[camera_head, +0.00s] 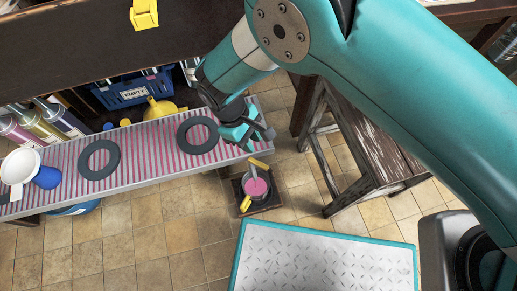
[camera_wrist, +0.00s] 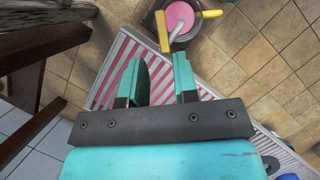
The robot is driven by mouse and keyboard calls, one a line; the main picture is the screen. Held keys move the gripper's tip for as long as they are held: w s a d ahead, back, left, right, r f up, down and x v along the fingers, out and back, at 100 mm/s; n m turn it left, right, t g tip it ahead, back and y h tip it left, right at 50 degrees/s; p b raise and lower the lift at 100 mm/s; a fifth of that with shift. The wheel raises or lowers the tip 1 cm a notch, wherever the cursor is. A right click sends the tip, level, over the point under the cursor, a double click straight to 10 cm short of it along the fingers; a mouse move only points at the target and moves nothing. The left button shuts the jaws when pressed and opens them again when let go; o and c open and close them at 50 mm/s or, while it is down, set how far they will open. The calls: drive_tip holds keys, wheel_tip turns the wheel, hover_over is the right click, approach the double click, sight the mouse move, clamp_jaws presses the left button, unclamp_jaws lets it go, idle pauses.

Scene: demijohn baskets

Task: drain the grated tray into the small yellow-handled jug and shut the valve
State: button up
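The grated tray (camera_head: 135,146) is a long pale trough with pink showing between its slats. At its right end is a yellow valve lever (camera_head: 259,163), which also shows in the wrist view (camera_wrist: 163,32). A grey spout (camera_head: 253,171) reaches over the small jug (camera_head: 245,190), whose yellow handle (camera_head: 245,204) points toward the picture's bottom. Pink fills the jug's mouth in the wrist view (camera_wrist: 180,16). My gripper (camera_head: 252,136) is open and empty above the tray's right end, apart from the lever. Whether liquid is flowing is too small to tell.
Two dark rings (camera_head: 99,159) (camera_head: 197,135) and a white funnel-like cup (camera_head: 20,165) lie on the tray. The jug stands on a dark base (camera_head: 265,203) on the tiled floor. A worn wooden frame (camera_head: 360,140) stands right; a metal-topped platform (camera_head: 325,260) is in front.

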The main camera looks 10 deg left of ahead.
drive_tip(key=p+v, duration=0.1)
drive_tip(key=v, duration=0.4)
drive_tip(key=shift+a+r, duration=0.15)
drive_tip(key=shift+r, duration=0.15)
drive_tip(key=shift+w, duration=0.1)
drive_tip(key=w+d+r+m+y, duration=0.2)
drive_tip(key=d+r, duration=0.5)
drive_tip(key=r, duration=0.4)
drive_tip(key=w+d+r+m+y, duration=0.2)
drive_tip(key=d+r, duration=0.4)
drive_tip(key=r, duration=0.6)
drive_tip(key=s+d+r+m+t+y, duration=0.1)
drive_tip(key=s+d+r+m+y, duration=0.25)
drive_tip(key=s+d+r, duration=0.7)
wheel_tip(320, 180, up, 35)
drive_tip(key=s+d+p, duration=0.1)
drive_tip(key=s+p, duration=0.1)
drive_tip(key=p, duration=3.5)
drive_tip(key=shift+s+d+y, duration=0.3)
drive_tip(key=shift+y, duration=0.15)
drive_tip(key=shift+n, duration=0.25)
